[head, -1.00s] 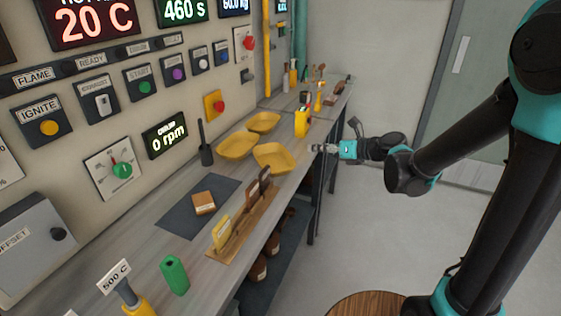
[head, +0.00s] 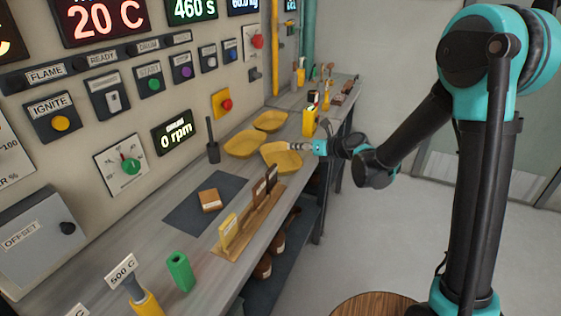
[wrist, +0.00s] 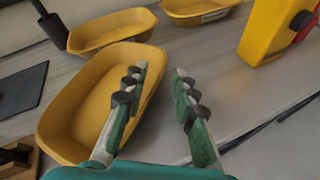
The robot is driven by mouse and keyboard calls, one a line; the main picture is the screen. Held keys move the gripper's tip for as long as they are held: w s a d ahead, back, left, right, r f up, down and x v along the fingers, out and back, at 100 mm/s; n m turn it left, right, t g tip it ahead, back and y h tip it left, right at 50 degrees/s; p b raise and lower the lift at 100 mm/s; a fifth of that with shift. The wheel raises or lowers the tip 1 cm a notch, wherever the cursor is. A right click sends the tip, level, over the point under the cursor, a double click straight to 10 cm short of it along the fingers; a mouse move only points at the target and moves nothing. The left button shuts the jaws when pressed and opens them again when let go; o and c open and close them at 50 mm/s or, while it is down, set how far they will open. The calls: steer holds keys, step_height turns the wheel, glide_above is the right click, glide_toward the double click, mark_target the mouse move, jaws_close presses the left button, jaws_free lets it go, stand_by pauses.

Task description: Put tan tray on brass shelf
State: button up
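Three mustard-yellow trays stand on the grey bench: a near one (head: 281,163), a left one (head: 243,146) and a far one (head: 270,122). I cannot tell which is called tan. My gripper (head: 297,146) is at the near tray's right end, open and empty. In the wrist view my gripper (wrist: 160,72) has its left finger over the near tray (wrist: 72,120) and its right finger outside its rim. Contact is unclear. The left tray (wrist: 110,30) and far tray (wrist: 198,12) also show there. I cannot make out a brass shelf.
A yellow box (head: 309,122) stands just beyond the near tray. A dark upright tool (head: 212,148) is at the left. A wooden rack with upright cards (head: 240,240), a dark mat (head: 187,209) and a green block (head: 180,271) are nearer.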

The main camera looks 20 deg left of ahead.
steer(key=x, duration=0.4)
steer(key=shift+s+a, duration=0.1)
steer(key=shift+a, duration=0.1)
jaws_close()
